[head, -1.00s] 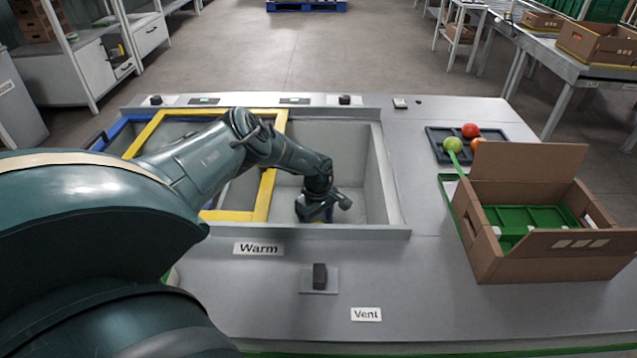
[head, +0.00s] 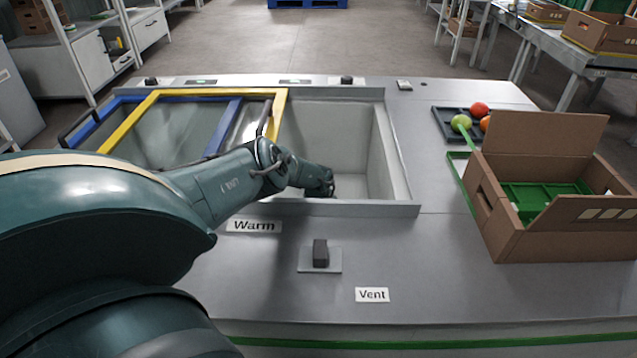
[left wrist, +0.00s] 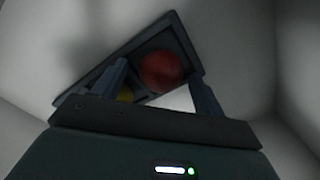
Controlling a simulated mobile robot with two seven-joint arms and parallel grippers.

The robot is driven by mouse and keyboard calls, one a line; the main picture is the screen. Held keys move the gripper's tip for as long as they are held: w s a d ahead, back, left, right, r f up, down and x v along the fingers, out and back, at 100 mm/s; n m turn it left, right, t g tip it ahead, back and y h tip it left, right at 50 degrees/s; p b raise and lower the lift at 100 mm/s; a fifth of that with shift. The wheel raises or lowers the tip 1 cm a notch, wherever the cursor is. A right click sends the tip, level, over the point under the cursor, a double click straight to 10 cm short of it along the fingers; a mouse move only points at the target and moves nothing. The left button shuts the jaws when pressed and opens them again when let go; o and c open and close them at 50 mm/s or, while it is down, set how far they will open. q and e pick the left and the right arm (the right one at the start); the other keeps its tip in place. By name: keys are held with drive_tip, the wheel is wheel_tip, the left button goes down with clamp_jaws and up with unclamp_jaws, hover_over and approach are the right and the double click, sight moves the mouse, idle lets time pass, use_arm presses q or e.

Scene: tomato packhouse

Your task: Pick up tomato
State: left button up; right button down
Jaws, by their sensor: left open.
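A red tomato (left wrist: 161,71) lies in a dark tray (left wrist: 181,36) on the floor of a pale bin, seen in the left wrist view. My left gripper (left wrist: 158,74) is open, its two fingers pointing toward the tray, with the tomato showing between and beyond the fingertips. My right gripper is not in view.
Yellow-framed (head: 130,125) and blue-framed (head: 223,128) lids lie left of the opening. A dark tray (head: 443,124) with red, green and orange tomatoes sits at right. A cardboard box (head: 500,220) with a green insert stands before it. The front counter has a black switch (head: 320,252).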

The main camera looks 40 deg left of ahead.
use_arm(q)
drive_tip(key=c, duration=0.8)
drive_tip(key=shift+r, duration=0.1)
